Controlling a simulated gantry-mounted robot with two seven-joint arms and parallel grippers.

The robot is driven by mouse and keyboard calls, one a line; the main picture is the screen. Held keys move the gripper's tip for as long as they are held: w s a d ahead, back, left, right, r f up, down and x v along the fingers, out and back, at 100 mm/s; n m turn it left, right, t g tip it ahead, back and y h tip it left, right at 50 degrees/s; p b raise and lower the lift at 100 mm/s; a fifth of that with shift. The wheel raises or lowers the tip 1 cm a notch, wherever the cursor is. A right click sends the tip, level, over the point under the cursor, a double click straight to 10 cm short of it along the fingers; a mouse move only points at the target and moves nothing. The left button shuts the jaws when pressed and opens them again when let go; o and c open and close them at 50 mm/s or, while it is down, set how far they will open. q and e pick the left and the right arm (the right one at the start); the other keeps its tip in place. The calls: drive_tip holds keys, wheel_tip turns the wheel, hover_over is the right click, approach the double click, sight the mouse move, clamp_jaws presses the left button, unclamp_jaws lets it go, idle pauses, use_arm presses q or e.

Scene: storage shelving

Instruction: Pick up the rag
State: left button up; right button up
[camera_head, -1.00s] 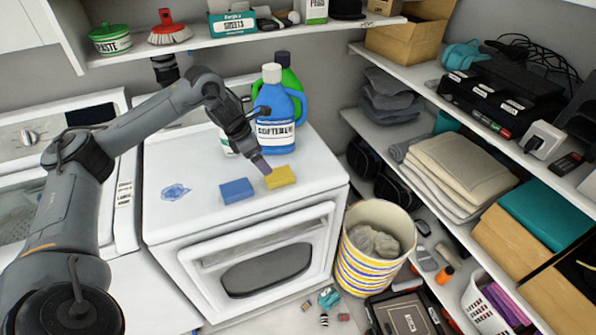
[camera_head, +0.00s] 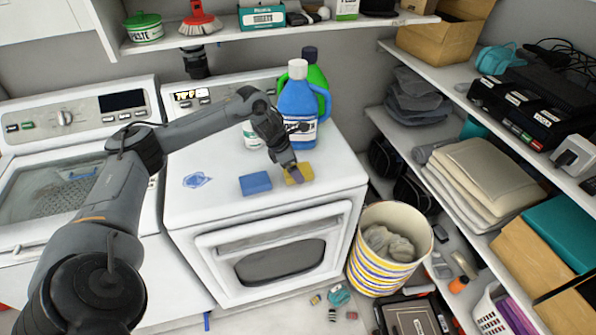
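A flat yellow block-like cloth or sponge (camera_head: 305,172) lies on the white dryer top, near its front right. A similar blue one (camera_head: 256,183) lies just left of it. Which piece is the rag is not clear; crumpled grey cloth (camera_head: 388,243) also lies in the striped bin. My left gripper (camera_head: 295,178) points down at the yellow piece and overlaps it in the picture. Its fingertips are small and partly merge with the piece, so I cannot tell whether they grip it. My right gripper is not in view.
Blue (camera_head: 298,108) and green (camera_head: 316,78) bottles stand behind the gripper. The striped bin (camera_head: 385,272) is on the floor right of the dryer (camera_head: 225,207). Shelves with folded cloths (camera_head: 475,170) line the right wall. The dryer top's left part is mostly clear.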

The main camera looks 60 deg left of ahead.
use_arm(q)
drive_tip(key=shift+x, duration=0.9)
drive_tip(key=shift+a, duration=0.1)
drive_tip(key=c, duration=1)
drive_tip(key=shift+c, duration=0.2)
drive_tip(key=shift+r, duration=0.2)
